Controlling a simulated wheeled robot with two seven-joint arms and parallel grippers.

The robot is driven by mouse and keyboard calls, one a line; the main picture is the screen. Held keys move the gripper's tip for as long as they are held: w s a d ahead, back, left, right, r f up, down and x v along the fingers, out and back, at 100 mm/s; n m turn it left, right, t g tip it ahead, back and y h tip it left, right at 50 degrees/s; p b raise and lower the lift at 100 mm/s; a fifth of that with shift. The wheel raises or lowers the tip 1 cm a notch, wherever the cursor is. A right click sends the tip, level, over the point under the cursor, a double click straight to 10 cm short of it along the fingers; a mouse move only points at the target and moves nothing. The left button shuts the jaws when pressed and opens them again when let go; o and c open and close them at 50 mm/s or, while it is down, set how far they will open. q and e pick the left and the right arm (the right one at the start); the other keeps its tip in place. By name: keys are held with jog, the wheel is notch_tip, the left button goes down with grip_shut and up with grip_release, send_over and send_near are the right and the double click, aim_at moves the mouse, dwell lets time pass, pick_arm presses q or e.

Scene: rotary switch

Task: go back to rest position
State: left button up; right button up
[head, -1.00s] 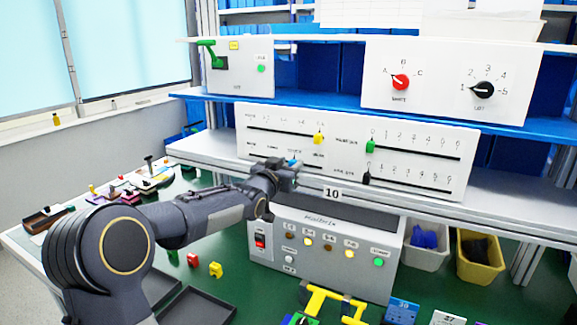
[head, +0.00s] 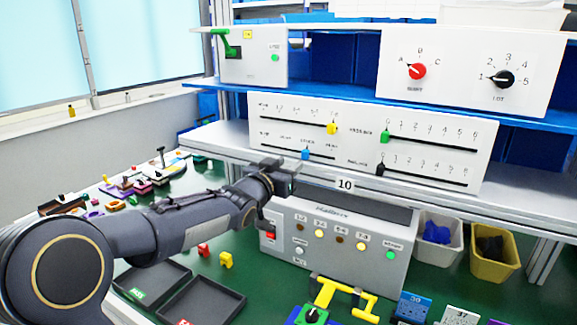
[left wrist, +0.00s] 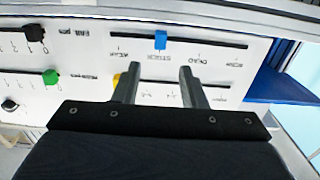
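My left gripper (head: 284,178) is in front of the lower left part of the white slider panel (head: 440,152), in the head view. In the left wrist view its two fingers (left wrist: 158,88) are apart with nothing between them. The blue slider knob (head: 305,153) sits just above and beyond the gripper. It also shows in the left wrist view (left wrist: 160,40), beyond the fingertips and apart from them. My right gripper is not in view.
A blue-edged shelf (head: 350,95) carries the rotary switch panel (head: 455,72) and a green lever box (head: 253,57). Below stands a grey button box (head: 340,255). Black trays (head: 205,303) and small parts lie on the green table. Bins (head: 492,255) stand at right.

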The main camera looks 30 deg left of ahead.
pick_arm(q)
jog(key=s+d+f+g+h, duration=0.1)
jog(key=s+d+f+g, duration=0.3)
jog(key=s, duration=0.7)
jog(key=s+d+f+g+h+p, duration=0.1)
jog(key=s+d+f+g+h, duration=0.1)
jog(key=s+d+f+g, duration=0.2)
jog(key=s+d+f+n+g+h, duration=0.1)
jog(key=s+d+f+g, duration=0.3)
jog(key=s+d+f, duration=0.5)
jog(key=s+f, duration=0.1)
jog(key=s, duration=0.9)
jog(key=shift+f+h, duration=0.2)
jog(key=shift+h, duration=0.2)
